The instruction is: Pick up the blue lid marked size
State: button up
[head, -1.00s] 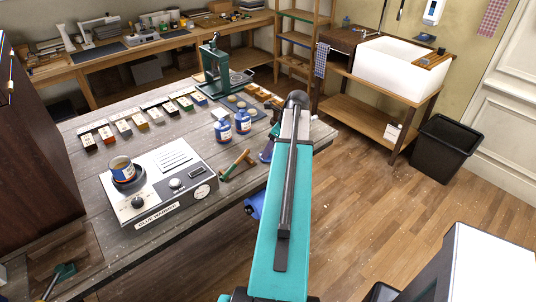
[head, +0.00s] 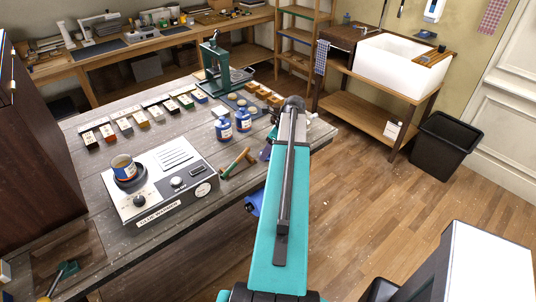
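Two small jars with blue and white labels stand on the grey wooden bench, one at the left (head: 223,129) and one at the right (head: 243,120). Their tops look pale or bluish, and no writing can be read on them at this size. I cannot pick out a separate lid marked size. My teal arm reaches over the bench's right end, to the right of the jars. My gripper cannot be made out beyond the arm's far end, so its fingers and anything in them are hidden.
A glue warmer (head: 160,180) with a pot (head: 123,167) on it stands front left. A wooden-handled brush (head: 238,163) lies beside it. A green press (head: 214,68), a row of small coloured blocks (head: 143,119) and wooden blocks (head: 263,93) are behind. A black bin (head: 443,146) stands right.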

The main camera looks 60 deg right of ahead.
jog(key=c, duration=0.7)
jog(key=shift+o, duration=0.2)
jog(key=shift+r, duration=0.1)
jog(key=shift+r+b, duration=1.1)
jog(key=shift+r, duration=0.55)
jog(key=s+d+r+b, duration=0.1)
jog(key=s+d+b, duration=0.2)
jog(key=s, duration=1.2)
jog(key=shift+s+r+b, duration=0.25)
jog(key=shift+s+b, duration=0.15)
jog(key=shift+b, duration=0.6)
jog(key=shift+d, duration=0.1)
